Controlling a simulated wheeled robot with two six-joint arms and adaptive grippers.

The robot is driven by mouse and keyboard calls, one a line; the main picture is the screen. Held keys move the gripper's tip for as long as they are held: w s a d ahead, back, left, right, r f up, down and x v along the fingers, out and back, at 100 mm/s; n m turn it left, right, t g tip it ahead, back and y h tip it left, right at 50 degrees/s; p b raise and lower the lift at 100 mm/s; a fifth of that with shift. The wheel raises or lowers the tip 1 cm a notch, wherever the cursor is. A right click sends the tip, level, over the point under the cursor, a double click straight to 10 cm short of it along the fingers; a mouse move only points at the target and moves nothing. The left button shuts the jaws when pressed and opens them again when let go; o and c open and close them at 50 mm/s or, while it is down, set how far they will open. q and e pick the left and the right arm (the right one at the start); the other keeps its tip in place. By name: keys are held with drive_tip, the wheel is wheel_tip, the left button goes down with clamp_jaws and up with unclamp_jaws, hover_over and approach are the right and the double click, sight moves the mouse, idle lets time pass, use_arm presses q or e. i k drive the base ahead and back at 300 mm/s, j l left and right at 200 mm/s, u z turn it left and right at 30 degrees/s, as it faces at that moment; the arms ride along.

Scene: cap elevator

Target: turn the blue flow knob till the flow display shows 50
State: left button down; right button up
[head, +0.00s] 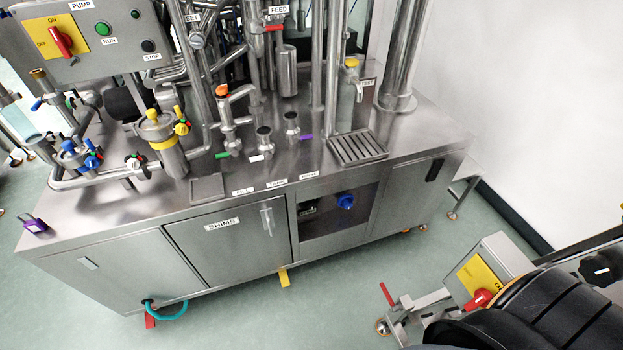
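A blue knob (345,201) sits inside an open recess in the front of the steel cabinet. Another blue handle or valve (84,158) is on the piping at the left. I cannot tell from this view which one is the flow knob. A small dark item (308,209) is in the recess, left of the blue knob, too small to read. No flow display reading can be made out. Neither of my grippers is in view.
The steel cabinet (120,215) carries dense pipes and valves. A control box with a red switch (62,41) is at upper left. A drain grate (357,148) lies on top. A yellow-faced switch box (485,272) and black ribbed parts are at lower right.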

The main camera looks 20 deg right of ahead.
sight(345, 201)
drive_tip(key=z, duration=0.7)
